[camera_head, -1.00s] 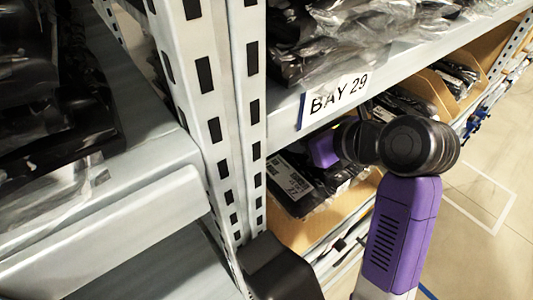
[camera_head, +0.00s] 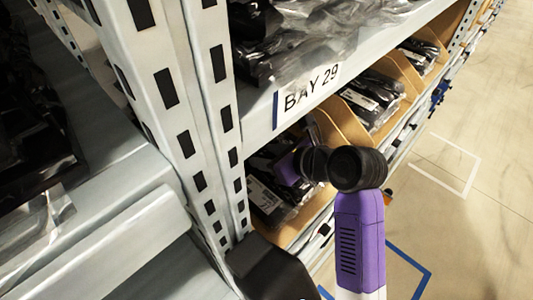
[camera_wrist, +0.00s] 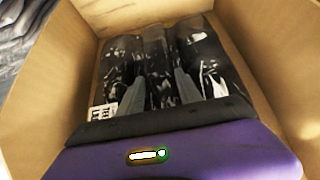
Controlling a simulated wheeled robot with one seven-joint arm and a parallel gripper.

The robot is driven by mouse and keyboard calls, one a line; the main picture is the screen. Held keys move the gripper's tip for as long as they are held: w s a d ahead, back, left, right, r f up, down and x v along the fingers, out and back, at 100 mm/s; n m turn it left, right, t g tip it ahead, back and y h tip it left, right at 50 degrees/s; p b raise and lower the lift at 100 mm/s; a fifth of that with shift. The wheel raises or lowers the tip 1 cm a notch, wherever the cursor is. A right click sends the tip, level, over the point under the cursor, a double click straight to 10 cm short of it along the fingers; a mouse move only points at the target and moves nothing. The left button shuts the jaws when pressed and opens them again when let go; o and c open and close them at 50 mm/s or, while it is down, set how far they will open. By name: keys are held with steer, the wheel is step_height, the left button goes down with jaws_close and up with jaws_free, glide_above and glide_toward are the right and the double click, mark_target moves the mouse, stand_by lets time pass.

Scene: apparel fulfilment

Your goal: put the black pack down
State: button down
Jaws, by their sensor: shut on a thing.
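In the wrist view, my gripper (camera_wrist: 160,80) reaches into a cardboard bin (camera_wrist: 258,70). Its two grey fingers are shut on the middle black pack (camera_wrist: 157,55), a glossy plastic-wrapped one. Other black packs lie close on both sides, one at the left (camera_wrist: 118,62) with a white label low down and one at the right (camera_wrist: 205,58). Whether the held pack touches the bin floor cannot be told. In the head view, the purple gripper body shows under the shelf at a bin with black packs (camera_head: 268,192); its fingers are hidden there.
A shelf beam with a BAY 29 sign (camera_head: 311,88) runs just above my arm. A slotted metal upright (camera_head: 165,90) stands to the left. More bins with packs (camera_head: 372,98) continue along the shelf to the right. The floor (camera_head: 470,220) at the right is clear.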

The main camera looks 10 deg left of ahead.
steer(key=c, duration=0.8)
jaws_free()
steer(key=shift+f, duration=0.1)
steer(key=shift+s+d+r, duration=0.15)
steer(key=shift+d+r, duration=0.1)
steer(key=shift+r, duration=0.1)
steer(key=v, duration=1.1)
steer(key=shift+d+r, duration=0.1)
